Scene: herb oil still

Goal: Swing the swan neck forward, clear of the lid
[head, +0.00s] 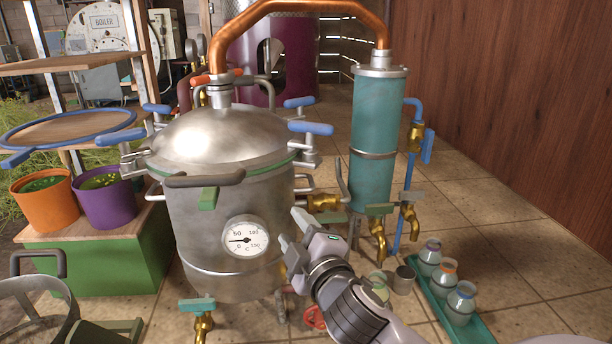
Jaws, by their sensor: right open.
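The copper swan neck (296,6) arches from the collar (222,92) on top of the still's domed steel lid (218,140) to the top of the teal condenser (378,115) on the right. A lever with an orange grip (203,79) sits at the neck's lower left end. The top of the arch is at the picture's upper edge. My right gripper (292,236) is open and empty, in front of the still's right side, well below the lid and the neck. It hides part of the pot's lower right side. My left gripper is not in view.
Blue-handled clamps (311,128) ring the lid, and a dark bar handle (204,180) juts from its front. Brass taps (377,238) stand below the condenser. A green tray (481,328) of jars lies right. Orange (45,208) and purple (107,207) pots stand left.

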